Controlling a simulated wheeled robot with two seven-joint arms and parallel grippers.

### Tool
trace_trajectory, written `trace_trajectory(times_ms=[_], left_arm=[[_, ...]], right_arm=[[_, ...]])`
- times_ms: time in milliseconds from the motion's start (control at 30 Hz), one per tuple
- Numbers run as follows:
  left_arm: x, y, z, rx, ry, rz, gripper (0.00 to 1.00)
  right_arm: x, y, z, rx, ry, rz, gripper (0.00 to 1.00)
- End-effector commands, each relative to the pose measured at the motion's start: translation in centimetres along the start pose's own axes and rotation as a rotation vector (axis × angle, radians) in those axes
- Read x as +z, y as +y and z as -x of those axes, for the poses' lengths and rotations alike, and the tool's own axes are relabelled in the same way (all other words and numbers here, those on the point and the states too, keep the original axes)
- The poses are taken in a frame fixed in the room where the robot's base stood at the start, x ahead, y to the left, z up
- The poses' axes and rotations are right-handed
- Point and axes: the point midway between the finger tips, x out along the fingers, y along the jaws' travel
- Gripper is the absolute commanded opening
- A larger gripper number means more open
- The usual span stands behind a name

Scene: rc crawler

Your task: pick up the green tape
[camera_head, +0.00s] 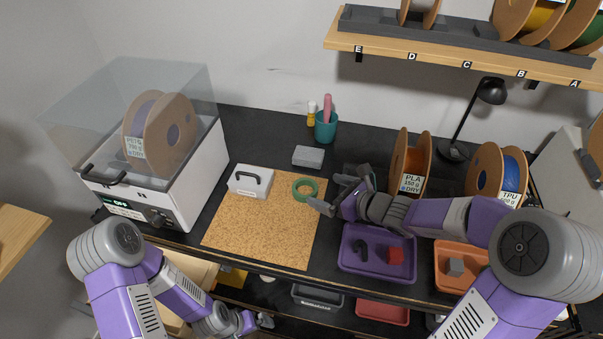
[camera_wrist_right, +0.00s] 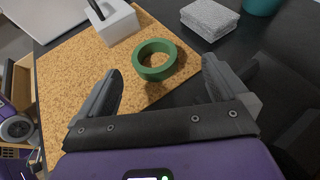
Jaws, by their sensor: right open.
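The green tape (camera_head: 305,190) is a ring lying flat near the upper right corner of the cork mat (camera_head: 240,232). My right gripper (camera_head: 328,192) is just to the right of the tape, with its fingers pointing left toward it. In the right wrist view the tape (camera_wrist_right: 155,60) lies ahead of the open fingers, in the gap between them, with nothing held. My left gripper (camera_head: 262,321) is low, below the table's front edge. Its fingers are too small to tell if they are open.
A white block with a black handle (camera_head: 250,181) stands on the mat's upper left. A grey block (camera_head: 308,156) and teal cup (camera_head: 326,127) are behind the tape. A purple bin (camera_head: 350,262) sits below my right forearm. A spool (camera_head: 411,165) stands behind my right arm.

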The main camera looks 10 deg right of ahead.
Motion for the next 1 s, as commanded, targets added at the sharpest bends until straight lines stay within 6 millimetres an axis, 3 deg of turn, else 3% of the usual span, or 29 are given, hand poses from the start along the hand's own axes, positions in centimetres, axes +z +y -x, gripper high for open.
trace_trajectory(times_ms=[500,833,1000], left_arm=[[-0.1,-0.9,-2.3,0.0,-0.001,0.001,1.0],[-0.1,-0.9,-2.3,0.0,-0.001,0.0,1.0],[-0.1,-0.9,-2.3,0.0,-0.001,0.0,1.0]], right_arm=[[-0.8,0.8,-6.6,0.003,0.0,0.0,1.0],[-0.6,0.8,-7.3,0.001,0.001,0.001,1.0],[-0.6,0.7,-7.2,0.001,0.0,0.001,0.74]])
